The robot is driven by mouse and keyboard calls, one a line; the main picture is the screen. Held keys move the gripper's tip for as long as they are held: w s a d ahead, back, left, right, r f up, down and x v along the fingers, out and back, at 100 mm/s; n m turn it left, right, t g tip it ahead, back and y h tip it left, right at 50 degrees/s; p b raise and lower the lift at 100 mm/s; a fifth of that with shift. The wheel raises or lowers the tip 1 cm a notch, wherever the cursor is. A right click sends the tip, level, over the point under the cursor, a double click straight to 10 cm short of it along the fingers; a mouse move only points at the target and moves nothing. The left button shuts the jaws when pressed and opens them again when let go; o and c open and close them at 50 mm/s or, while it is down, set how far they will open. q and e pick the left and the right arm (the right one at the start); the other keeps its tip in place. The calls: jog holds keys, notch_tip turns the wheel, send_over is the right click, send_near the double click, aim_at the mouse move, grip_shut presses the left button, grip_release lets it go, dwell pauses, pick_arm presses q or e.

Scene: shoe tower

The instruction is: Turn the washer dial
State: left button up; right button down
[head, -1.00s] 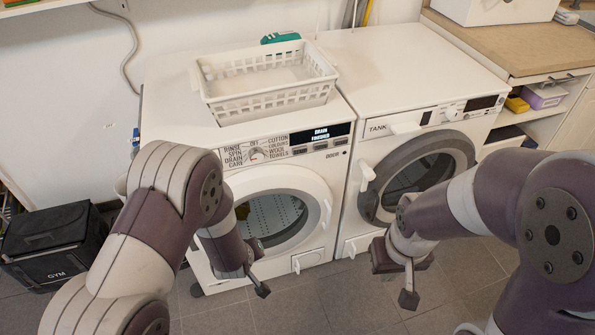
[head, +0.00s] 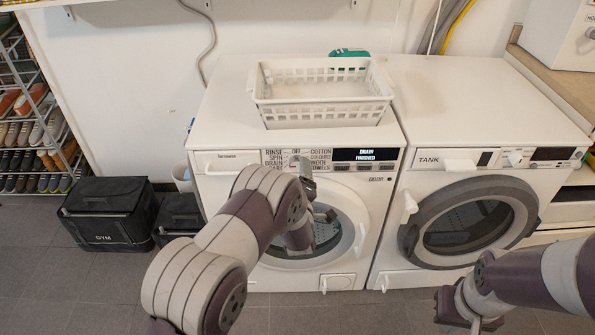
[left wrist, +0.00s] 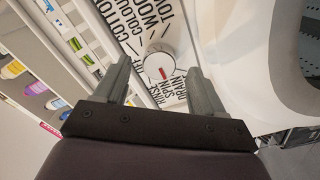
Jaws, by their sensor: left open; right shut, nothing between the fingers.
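The washer (head: 232,120) is the white machine on the left, and its display (head: 367,154) reads "DRAIN FINISHED". Its dial (left wrist: 160,62) is a round white knob with a red mark, ringed by programme names; the mark lies on the side of SPIN and DRAIN. My left gripper (left wrist: 157,70) is open and faces the dial, which shows between its two grey fingers in the left wrist view; contact is not visible. In the head view my left arm partly covers the dial area and that gripper. My right gripper (head: 468,318) is shut and empty, low at the front right.
A white basket (head: 322,112) stands on the washer. The washer's round door (head: 350,240) is just below the panel. A second machine (head: 415,178) marked TANK stands against its right side. Black gym bag (head: 105,210) and shoe rack (head: 52,130) are at the left.

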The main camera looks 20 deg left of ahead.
pick_arm(q)
jog(key=shift+x, duration=1.05)
jog(key=c, duration=1.1)
jog(key=shift+o, duration=0.2)
